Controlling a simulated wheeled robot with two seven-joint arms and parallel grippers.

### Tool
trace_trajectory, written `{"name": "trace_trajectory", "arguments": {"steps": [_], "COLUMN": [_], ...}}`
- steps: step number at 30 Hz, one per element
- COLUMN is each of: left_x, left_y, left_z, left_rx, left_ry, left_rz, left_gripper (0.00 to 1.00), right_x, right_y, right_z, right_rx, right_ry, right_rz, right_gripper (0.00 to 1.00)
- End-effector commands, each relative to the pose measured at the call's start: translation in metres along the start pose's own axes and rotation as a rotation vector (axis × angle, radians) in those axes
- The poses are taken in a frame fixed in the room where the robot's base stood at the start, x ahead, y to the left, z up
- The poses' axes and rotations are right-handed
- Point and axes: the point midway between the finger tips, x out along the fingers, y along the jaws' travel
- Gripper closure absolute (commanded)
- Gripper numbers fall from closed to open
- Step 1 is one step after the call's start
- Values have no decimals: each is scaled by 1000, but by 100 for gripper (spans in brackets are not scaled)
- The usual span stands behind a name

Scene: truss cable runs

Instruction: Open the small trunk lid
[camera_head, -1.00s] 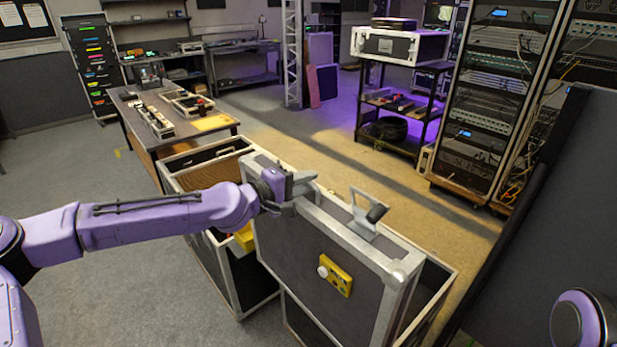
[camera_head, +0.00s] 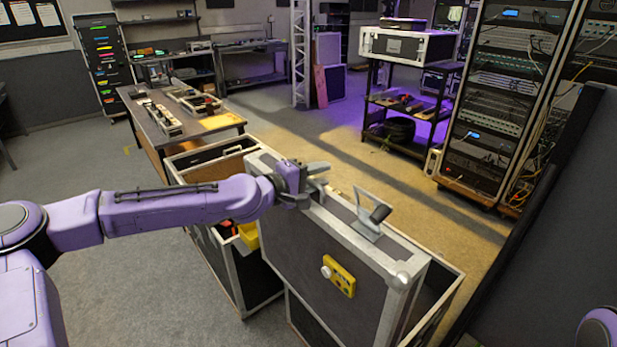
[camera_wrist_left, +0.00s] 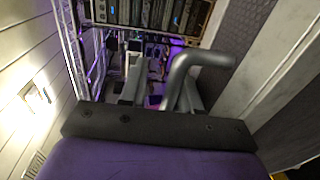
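The small trunk lid (camera_head: 320,225) is a dark panel with metal edging. It stands raised and steeply tilted above its trunk, whose open interior shows at the right behind a pale rim (camera_head: 447,303). A yellow box (camera_head: 341,276) with a pale knob is on the lid's near face. A grey handle (camera_head: 370,214) stands up from its top edge. My left gripper (camera_head: 319,177) is at the top edge near the left corner. In the left wrist view its fingers (camera_wrist_left: 160,90) look apart, with a bent grey bar beside the right one; contact is unclear. My right gripper is out of view.
A second open trunk (camera_head: 240,265) with yellow and red things inside stands at the left. Behind it is a workbench (camera_head: 150,125) with gear. A dark panel (camera_head: 555,240) borders the right side. Floor behind the lid is clear.

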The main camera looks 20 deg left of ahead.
Motion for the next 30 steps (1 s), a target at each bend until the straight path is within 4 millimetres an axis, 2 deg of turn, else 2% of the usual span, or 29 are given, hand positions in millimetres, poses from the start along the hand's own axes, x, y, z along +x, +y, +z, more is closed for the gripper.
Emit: {"name": "trace_trajectory", "arguments": {"steps": [6,9,12,15,20,22,26,30], "left_x": [-50,-73,-88,-96,-100,-99,-98,-103], "left_y": [9,14,14,11,8,7,3,6], "left_z": [-1,-2,-4,-4,-2,-1,-1,-1], "left_rx": [-4,-6,-5,-3,3,4,1,-3], "left_ry": [1,4,8,8,3,1,1,1], "left_rz": [13,14,11,12,15,15,8,7], "left_gripper": [69,69,68,67,61,66,69,69], "right_x": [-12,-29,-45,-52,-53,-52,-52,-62], "right_y": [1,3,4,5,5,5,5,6], "right_z": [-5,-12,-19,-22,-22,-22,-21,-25], "right_rx": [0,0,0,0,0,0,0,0], "right_ry": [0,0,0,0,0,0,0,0], "right_rz": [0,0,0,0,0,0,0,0], "right_gripper": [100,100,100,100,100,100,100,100]}}
